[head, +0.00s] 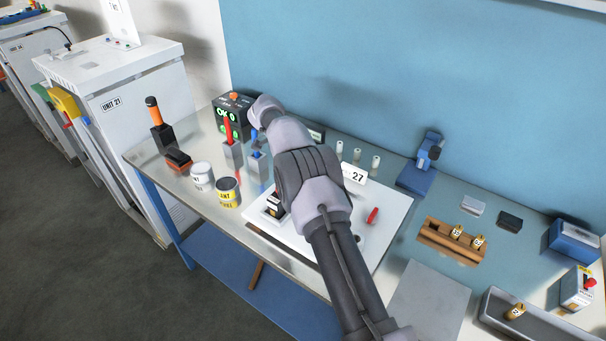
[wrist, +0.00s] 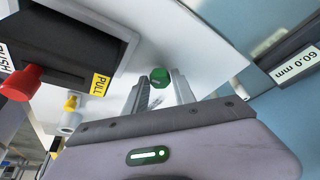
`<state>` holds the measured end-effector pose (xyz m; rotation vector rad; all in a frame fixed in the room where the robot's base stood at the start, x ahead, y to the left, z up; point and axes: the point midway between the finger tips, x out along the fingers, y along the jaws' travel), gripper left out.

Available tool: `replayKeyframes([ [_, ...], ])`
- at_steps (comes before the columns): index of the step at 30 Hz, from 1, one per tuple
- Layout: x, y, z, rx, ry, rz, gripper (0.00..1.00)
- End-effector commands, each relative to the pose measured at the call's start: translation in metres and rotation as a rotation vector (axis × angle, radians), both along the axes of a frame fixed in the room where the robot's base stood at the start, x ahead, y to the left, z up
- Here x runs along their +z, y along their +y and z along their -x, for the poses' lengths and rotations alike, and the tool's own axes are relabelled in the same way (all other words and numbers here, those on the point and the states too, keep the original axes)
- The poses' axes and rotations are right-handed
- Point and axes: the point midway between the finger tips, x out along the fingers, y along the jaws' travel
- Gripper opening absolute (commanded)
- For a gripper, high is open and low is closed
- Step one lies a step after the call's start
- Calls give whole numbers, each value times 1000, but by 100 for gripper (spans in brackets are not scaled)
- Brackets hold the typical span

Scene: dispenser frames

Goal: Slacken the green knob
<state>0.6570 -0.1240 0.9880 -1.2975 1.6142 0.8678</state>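The green knob (wrist: 160,85) shows in the wrist view as a small dark-green faceted knob against a white panel (wrist: 190,40). My gripper (wrist: 162,92) has its two metal fingers apart, one to each side of the knob in the picture. A gap shows between the fingers and the knob, and I cannot tell how far the fingertips reach along it. In the head view the knob and my gripper are hidden behind my arm, over the white board (head: 375,240) marked 27.
In the wrist view, a red knob (wrist: 20,83) by a PUSH label, a black block (wrist: 65,50) and a yellow-tipped fitting (wrist: 70,105) lie left. In the head view, a red handle (head: 372,215) lies on the board; cans (head: 228,193) stand left, a wooden rack (head: 450,242) right.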

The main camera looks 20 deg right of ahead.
Motion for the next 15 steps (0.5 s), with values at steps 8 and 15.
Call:
replayKeyframes([
  [8, 0, 0, 0, 1, 0, 0, 50],
  [15, 17, 6, -2, 2, -2, 1, 50],
])
